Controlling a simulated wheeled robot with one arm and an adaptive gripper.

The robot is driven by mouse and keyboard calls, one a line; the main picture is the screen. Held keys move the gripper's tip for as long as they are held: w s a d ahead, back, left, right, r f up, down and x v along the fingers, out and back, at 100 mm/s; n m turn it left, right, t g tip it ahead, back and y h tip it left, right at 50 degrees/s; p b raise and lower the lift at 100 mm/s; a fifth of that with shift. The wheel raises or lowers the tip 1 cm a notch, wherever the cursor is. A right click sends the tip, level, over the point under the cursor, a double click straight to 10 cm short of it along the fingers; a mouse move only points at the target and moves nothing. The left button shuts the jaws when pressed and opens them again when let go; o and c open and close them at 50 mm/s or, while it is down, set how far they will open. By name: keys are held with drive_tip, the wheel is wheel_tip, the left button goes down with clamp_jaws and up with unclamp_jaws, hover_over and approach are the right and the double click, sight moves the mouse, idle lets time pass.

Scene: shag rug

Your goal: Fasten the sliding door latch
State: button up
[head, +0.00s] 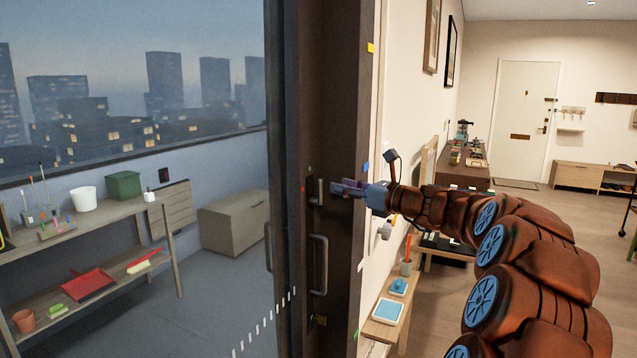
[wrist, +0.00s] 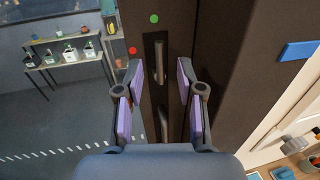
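The sliding door (head: 285,120) stands at the left with a dark frame and large glass pane. In the head view the latch (head: 319,190) is partly hidden by my gripper (head: 338,187). My gripper (wrist: 160,78) is open, its purple pads on either side of the lever's line, with gaps to both. I cannot tell how far the fingertips are from the plate. Nothing is held.
A long pull handle (head: 321,265) sits on the door below the latch. The door jamb (head: 362,150) and cream wall stand close to the right. A low wooden shelf (head: 388,318) with small items lies below my arm. Beyond the glass is a balcony with shelving (head: 95,225).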

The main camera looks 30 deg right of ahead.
drive_tip(key=p+x, duration=0.1)
drive_tip(key=x, duration=0.5)
drive_tip(key=shift+w, duration=0.3)
clamp_jaws()
drive_tip(key=shift+a, duration=0.1)
